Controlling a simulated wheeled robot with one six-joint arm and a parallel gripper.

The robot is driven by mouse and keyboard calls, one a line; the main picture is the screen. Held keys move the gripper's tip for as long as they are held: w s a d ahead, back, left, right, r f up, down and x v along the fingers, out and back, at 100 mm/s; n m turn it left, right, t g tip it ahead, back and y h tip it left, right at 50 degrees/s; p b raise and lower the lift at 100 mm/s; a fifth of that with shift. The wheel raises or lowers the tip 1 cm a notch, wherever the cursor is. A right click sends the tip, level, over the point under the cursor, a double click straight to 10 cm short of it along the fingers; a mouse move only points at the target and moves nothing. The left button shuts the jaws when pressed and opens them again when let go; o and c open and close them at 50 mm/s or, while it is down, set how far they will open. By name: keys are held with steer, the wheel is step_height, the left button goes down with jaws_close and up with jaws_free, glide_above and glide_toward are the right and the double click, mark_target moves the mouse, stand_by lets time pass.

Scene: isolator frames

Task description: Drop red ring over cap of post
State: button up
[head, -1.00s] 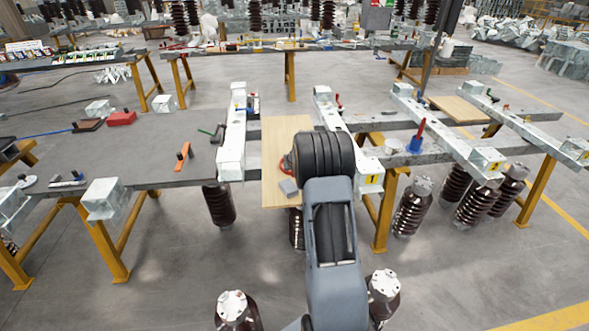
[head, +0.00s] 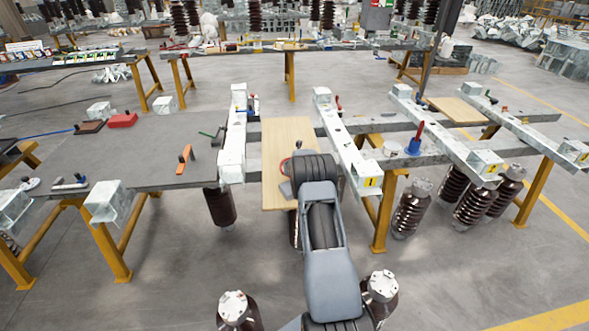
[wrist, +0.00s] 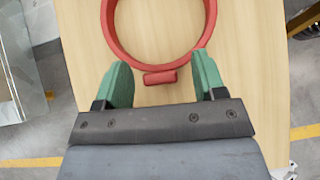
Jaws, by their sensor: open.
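The red ring (wrist: 108,27) lies on a light wooden board (wrist: 255,75) in the wrist view, its upper part cut off by the frame. A small red tab (wrist: 160,77) sticks out from its near side. My gripper (wrist: 162,63) is open, its green fingers on either side of the tab and apart from it. In the head view a bit of the red ring (head: 284,164) shows at the left of my wrist, which hides the rest. Several brown ribbed posts with metal caps stand around, among them one at the right (head: 412,208); I cannot tell which is the task's post.
White metal beams (head: 345,140) flank the board (head: 288,135). A blue holder with a red top (head: 414,141) stands on the right. A grey table (head: 150,150) with an orange tool (head: 184,157) is on the left. Two capped posts (head: 234,304) stand near my base.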

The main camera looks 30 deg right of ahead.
steer(key=shift+w+d+f, duration=0.1)
steer(key=shift+w+f, duration=0.05)
steer(key=shift+f, duration=0.05)
steer(key=shift+c, duration=0.5)
steer(key=c, duration=0.9)
